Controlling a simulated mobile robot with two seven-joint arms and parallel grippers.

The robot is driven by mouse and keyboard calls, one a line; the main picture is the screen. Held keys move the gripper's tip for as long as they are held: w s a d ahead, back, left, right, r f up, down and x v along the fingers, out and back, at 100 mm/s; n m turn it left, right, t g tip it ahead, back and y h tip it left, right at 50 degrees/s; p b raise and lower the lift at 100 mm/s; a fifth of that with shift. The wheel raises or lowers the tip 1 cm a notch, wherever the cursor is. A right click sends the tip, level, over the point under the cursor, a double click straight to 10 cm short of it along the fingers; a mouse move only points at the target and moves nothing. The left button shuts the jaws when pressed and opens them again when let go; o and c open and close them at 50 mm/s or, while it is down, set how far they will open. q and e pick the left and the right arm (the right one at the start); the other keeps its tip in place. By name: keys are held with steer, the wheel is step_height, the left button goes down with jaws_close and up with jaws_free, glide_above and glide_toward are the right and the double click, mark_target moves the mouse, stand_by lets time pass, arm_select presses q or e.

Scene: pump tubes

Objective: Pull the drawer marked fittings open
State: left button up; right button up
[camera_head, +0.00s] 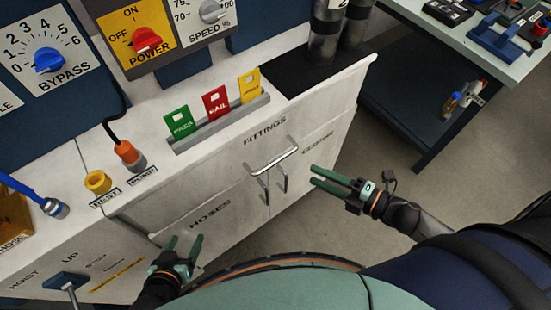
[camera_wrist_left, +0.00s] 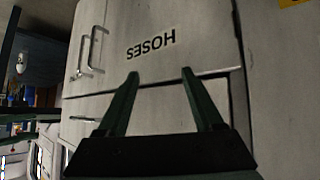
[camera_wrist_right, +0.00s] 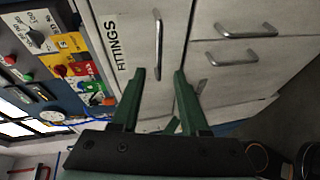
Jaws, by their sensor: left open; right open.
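The drawer marked FITTINGS (camera_head: 240,152) is in the upper front of the white cabinet and looks shut in the head view. Its silver bar handle (camera_head: 275,157) is below the label. In the right wrist view, the handle (camera_wrist_right: 158,45) lies just beyond the fingertips, beside the FITTINGS label. My right gripper (camera_head: 312,175) is open and empty, to the right of the handle and apart from it. It also shows in the right wrist view (camera_wrist_right: 160,75). My left gripper (camera_head: 185,240) is open and empty, near the front marked HOSES; the left wrist view shows its fingers (camera_wrist_left: 160,73) below that label.
Two upright handles (camera_head: 274,184) sit below the FITTINGS handle. The cabinet top carries a rack (camera_head: 222,125) of PASS, FAIL and yellow cards. Bare floor (camera_head: 385,150) lies right of the cabinet, before a side bench.

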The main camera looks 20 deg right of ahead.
mark_target(277, 160)
steer(key=shift+n+y, duration=0.4)
steer(key=shift+n, duration=0.3)
steer(key=x, duration=1.2)
steer(key=shift+s+a+f, duration=0.1)
steer(key=shift+a+f, duration=0.15)
steer(key=shift+c, duration=0.2)
jaws_close()
